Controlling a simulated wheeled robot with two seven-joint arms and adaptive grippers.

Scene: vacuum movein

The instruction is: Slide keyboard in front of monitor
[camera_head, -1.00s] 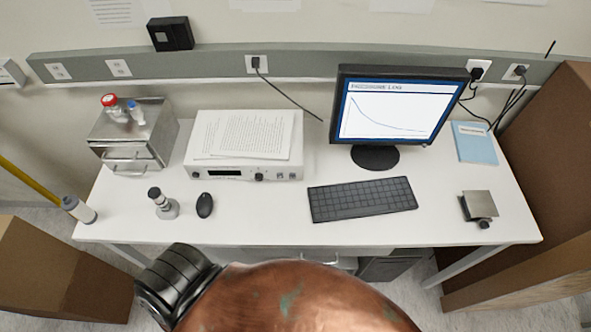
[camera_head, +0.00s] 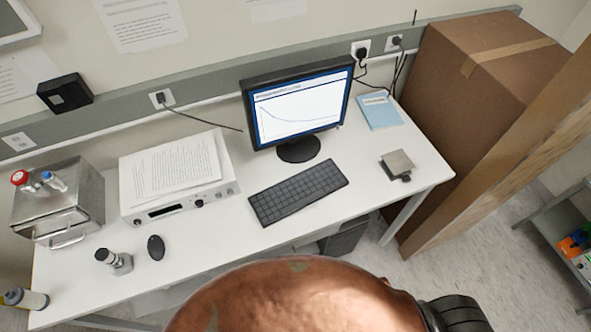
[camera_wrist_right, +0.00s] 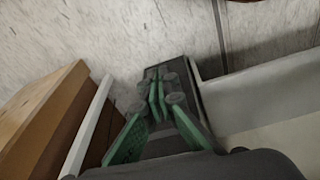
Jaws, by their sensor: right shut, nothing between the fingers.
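The dark keyboard (camera_head: 298,190) lies on the white desk, slightly turned, just in front of the monitor's (camera_head: 298,105) round base. The monitor is on and shows a curve on a white page. In the right wrist view my right gripper (camera_wrist_right: 158,97) has green fingers that are shut and empty, with the floor and a dark box-like thing behind them. It is not touching the keyboard. My left gripper is not in either view.
The desk (camera_head: 225,250) also holds a device with papers (camera_head: 180,206), a mouse (camera_head: 156,247), a metal block (camera_head: 397,163) and a blue booklet (camera_head: 379,110). A big cardboard box (camera_head: 470,90) stands right of the desk. Open floor shows at the right.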

